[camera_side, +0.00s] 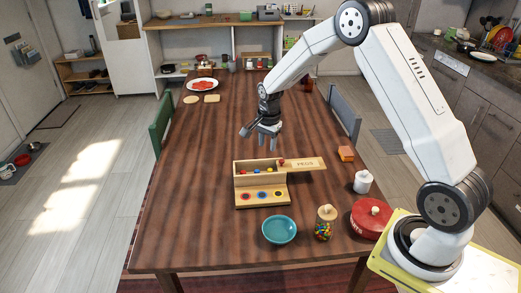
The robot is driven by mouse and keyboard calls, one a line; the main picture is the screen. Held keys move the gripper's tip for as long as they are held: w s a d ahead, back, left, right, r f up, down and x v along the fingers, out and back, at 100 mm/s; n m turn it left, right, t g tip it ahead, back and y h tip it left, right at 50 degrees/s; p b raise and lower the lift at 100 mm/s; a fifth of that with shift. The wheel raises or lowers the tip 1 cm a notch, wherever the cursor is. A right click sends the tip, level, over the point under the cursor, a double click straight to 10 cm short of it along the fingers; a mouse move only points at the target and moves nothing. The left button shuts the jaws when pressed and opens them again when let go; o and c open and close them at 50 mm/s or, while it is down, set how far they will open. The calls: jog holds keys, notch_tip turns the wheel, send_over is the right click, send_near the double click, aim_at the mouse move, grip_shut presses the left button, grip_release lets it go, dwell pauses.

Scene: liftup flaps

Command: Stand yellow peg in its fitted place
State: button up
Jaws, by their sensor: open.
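A wooden peg box (240,183) stands on the table, with an open trough at the back and a lower front step. A small yellow piece, seemingly the yellow peg (269,169), lies in the trough beside blue and red pieces. The step has a row of round places (262,195) with coloured rings; which is the yellow one is too small to tell surely. My gripper (268,145) is open and empty, above and behind the trough.
A teal bowl (279,230), a jar of coloured sweets (325,224), a red pot (371,219), a white jar (362,183) and an orange block (346,154) stand in front and right. A food plate (202,85) is far back. The table's left side is clear.

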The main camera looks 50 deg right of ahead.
jog(key=s+a+r+n+t, duration=0.1)
jog(key=s+a+r+n, duration=0.2)
jog(key=s+a+n, duration=0.4)
jog(key=s+a+r+n+t, duration=0.1)
jog(key=s+a+r+n, duration=0.2)
jog(key=s+a+n, duration=0.4)
jog(key=s+n, duration=0.3)
jog(key=s, duration=0.3)
jog(key=shift+s, duration=0.25)
